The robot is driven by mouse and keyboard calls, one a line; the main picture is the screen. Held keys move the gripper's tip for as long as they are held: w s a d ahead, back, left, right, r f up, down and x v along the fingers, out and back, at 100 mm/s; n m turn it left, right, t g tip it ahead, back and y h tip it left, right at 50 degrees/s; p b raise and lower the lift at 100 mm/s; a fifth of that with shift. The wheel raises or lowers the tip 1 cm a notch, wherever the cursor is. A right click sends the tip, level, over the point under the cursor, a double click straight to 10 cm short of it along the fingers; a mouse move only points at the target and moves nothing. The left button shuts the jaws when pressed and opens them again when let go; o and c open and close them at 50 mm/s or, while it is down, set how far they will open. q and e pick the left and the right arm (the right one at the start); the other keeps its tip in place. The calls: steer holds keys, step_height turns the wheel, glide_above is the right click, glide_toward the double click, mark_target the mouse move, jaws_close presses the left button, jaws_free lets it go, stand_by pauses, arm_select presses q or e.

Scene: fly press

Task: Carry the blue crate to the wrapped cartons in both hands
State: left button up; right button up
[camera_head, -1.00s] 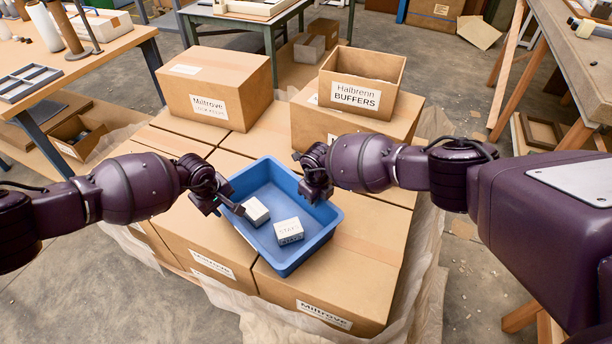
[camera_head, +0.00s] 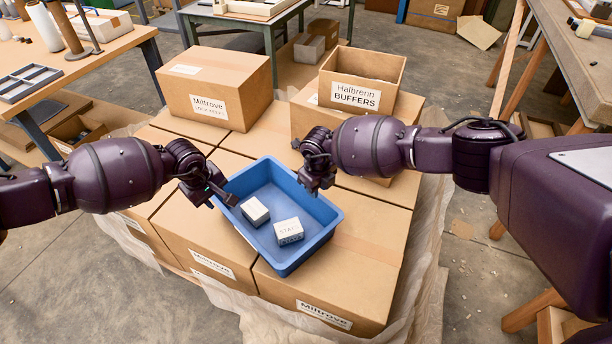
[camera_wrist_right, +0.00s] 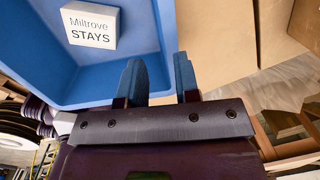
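The blue crate (camera_head: 290,262) sits on top of the wrapped cartons (camera_head: 205,230), near their front edge. Inside it lie two small pale boxes (camera_head: 255,211), (camera_head: 289,231); one reads "Miltrove STAYS" in the right wrist view (camera_wrist_right: 90,24). My left gripper (camera_head: 221,197) is at the crate's left rim, its fingers apart. My right gripper (camera_head: 318,186) is at the crate's right rim. In the right wrist view its two fingers (camera_wrist_right: 158,82) are spread, with the crate's wall (camera_wrist_right: 166,30) just beyond them; they do not appear closed on it.
A closed carton (camera_head: 235,85) and an open "Halbrenn BUFFERS" carton (camera_head: 352,95) stand on the stack behind the crate. A workbench (camera_head: 100,45) is at the left, another table (camera_head: 585,60) at the right. Loose wrapping (camera_head: 425,270) hangs around the stack.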

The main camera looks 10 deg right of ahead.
step_height(320, 180, up, 7)
steer(key=shift+s, duration=0.3)
steer(key=shift+s+f, duration=0.1)
stand_by(0.4)
